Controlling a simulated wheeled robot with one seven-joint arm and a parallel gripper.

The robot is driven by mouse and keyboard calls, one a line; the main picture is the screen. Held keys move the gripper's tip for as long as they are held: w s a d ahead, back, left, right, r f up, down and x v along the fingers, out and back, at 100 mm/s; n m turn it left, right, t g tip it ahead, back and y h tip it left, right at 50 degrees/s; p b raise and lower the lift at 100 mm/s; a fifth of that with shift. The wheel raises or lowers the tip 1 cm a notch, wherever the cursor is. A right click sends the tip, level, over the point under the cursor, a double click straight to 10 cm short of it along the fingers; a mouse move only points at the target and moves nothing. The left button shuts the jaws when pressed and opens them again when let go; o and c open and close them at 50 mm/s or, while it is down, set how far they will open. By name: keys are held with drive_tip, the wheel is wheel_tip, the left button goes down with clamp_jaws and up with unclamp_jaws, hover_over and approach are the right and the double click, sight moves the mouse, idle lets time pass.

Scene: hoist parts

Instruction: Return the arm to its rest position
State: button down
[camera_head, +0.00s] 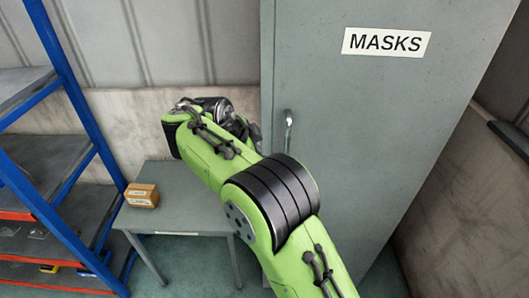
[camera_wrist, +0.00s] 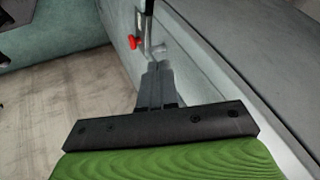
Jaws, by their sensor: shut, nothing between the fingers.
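My gripper (camera_wrist: 157,68) shows in the wrist view with its two grey fingers together and nothing between them. Its tips point toward a grey metal face with an upright rod-like handle (camera_wrist: 149,28) just beyond them; I cannot tell whether they touch. In the head view my green arm reaches from the bottom right up and left, bent at a black-banded joint. Its far end is in front of the wall, left of the cabinet's handle (camera_head: 289,130). The gripper itself is mostly hidden there behind the arm.
A tall grey cabinet (camera_head: 375,120) labelled MASKS stands shut close to the arm. A small grey table (camera_head: 185,212) bears a cardboard box (camera_head: 142,195). A blue-framed shelf (camera_head: 84,128) stands at left. A small red part (camera_wrist: 134,42) is beside the rod.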

drive_tip(key=s+d+r+n+y+b, duration=0.1)
drive_tip(key=s+d+r+n, duration=0.3)
drive_tip(key=s+d, duration=0.3)
drive_tip(key=s+d+r+n+y+b, duration=0.1)
drive_tip(key=s+d+r+n, duration=0.25)
drive_tip(key=s+d, duration=0.35)
drive_tip(key=s+f+n+y, duration=0.1)
drive_tip(key=s+f+n, duration=0.3)
drive_tip(key=s, duration=0.5)
drive_tip(key=s+f+n+y+b, duration=0.1)
drive_tip(key=s+f+n, duration=0.4)
drive_tip(key=s, duration=0.4)
drive_tip(key=shift+s, duration=0.4)
drive_tip(key=shift+a, duration=0.1)
